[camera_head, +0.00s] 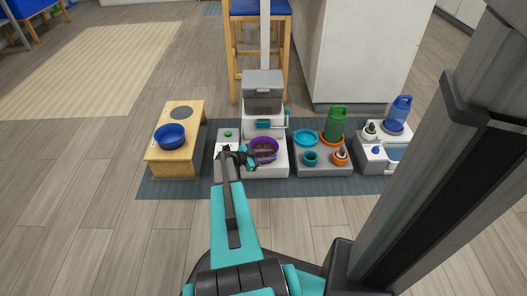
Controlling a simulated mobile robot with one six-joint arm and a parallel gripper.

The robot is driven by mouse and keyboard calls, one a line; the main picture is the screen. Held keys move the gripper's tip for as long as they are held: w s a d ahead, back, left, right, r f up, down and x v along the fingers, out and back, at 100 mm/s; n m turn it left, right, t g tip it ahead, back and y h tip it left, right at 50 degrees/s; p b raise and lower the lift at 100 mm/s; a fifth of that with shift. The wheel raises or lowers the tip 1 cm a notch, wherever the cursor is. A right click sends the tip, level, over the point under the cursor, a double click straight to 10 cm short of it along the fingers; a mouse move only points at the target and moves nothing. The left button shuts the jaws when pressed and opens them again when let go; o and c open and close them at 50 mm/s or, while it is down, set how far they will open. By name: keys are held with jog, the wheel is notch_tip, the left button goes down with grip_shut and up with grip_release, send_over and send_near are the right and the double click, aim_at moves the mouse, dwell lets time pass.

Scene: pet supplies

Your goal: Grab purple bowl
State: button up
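The purple bowl (265,151) sits in the front of a white feeder, under its grey hopper, and looks to have brown contents. My gripper (246,155) is at the bowl's left side, with its fingers close to or over the left rim. I cannot tell whether the fingers touch the rim or whether they are open or shut. My wrist covers part of the feeder's left side.
A wooden stand (173,160) with a blue bowl (170,135) is on the left. Right of the feeder, a grey tray (321,165) holds teal dishes and a green bottle (335,124). A blue bottle (399,113) stands farther right. Bare floor lies in front.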

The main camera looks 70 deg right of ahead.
grip_shut()
notch_tip(320, 180, up, 18)
jog(key=p, duration=0.5)
jog(key=shift+p, duration=0.4)
dwell(0.5)
